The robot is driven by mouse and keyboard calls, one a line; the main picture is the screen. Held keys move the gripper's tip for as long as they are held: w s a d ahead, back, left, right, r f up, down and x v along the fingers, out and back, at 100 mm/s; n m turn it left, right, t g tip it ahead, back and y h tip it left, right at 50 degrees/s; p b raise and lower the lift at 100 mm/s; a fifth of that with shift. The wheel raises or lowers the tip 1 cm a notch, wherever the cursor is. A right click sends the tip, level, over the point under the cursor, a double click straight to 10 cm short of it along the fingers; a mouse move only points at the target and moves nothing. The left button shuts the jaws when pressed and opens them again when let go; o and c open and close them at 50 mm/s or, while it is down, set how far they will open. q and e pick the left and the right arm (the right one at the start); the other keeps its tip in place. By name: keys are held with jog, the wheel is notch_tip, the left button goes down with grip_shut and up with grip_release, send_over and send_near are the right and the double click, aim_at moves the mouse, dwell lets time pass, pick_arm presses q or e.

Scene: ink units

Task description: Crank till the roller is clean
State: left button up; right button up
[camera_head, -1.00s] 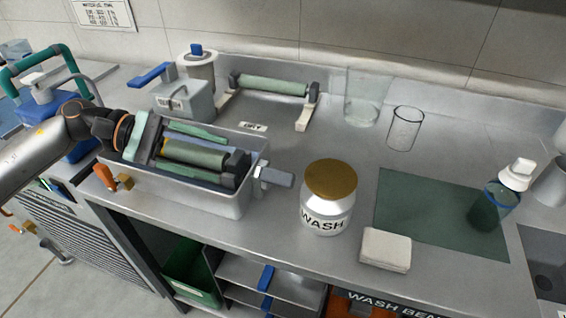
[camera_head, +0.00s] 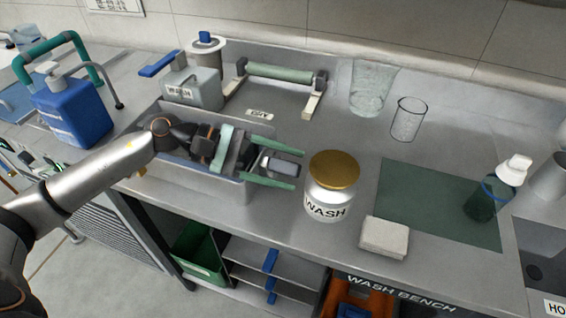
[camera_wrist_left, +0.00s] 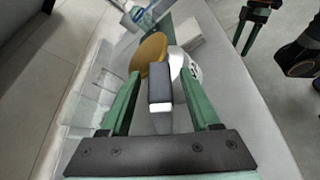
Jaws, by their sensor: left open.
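The metal trough (camera_head: 225,190) stands at the left of the bench. The roller seen in it earlier is now hidden by my left arm and gripper. The grey crank handle (camera_head: 282,166) sticks out at the trough's right end. My left gripper (camera_head: 298,168) is open, its green fingers on either side of the handle. In the left wrist view the handle (camera_wrist_left: 160,84) lies between the fingers with gaps on both sides. My right gripper (camera_wrist_left: 250,28) shows small and dark at that view's top edge; its opening is unclear.
The white WASH jar (camera_head: 328,200) with a gold lid stands close to the fingertips. A white block (camera_head: 385,237) and green mat (camera_head: 440,205) lie to the right. Behind are a roller on a stand (camera_head: 280,73), a grey tank (camera_head: 192,90) and two glasses (camera_head: 371,90).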

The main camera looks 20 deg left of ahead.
pick_arm(q)
jog(key=shift+c, duration=0.4)
grip_shut()
dwell(0.9)
